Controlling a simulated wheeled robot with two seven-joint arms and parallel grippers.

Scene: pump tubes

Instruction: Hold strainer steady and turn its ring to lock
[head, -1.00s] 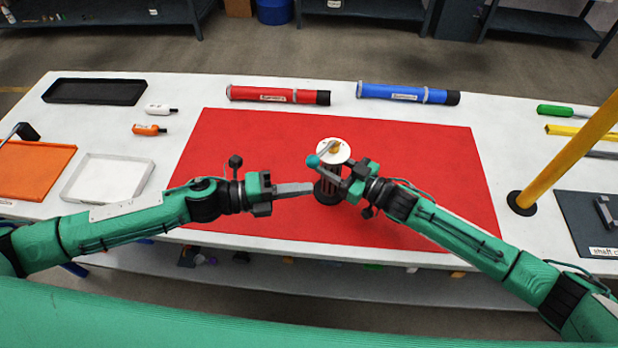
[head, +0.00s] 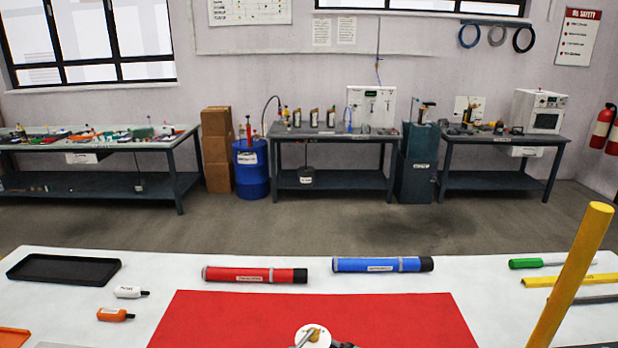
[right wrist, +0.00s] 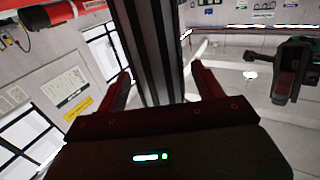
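The strainer's white round top (head: 313,337) shows at the bottom edge of the head view, with a tan knob in its middle. Its body is cut off there. A small grey part of a gripper shows just right of the top, too little to read. In the right wrist view my right gripper (right wrist: 160,80) has its two dark red fingers on either side of a dark, ridged upright body (right wrist: 155,45), likely the strainer. I cannot tell whether the fingers touch it. A dark gripper-like part (right wrist: 290,70) at the right edge may be my left gripper; its fingers are not clear.
A red mat (head: 230,325) covers the middle of the white table. A red tube (head: 250,274) and a blue tube (head: 380,265) lie behind it. A black tray (head: 62,269) is at left. A yellow post (head: 572,275) rises at right.

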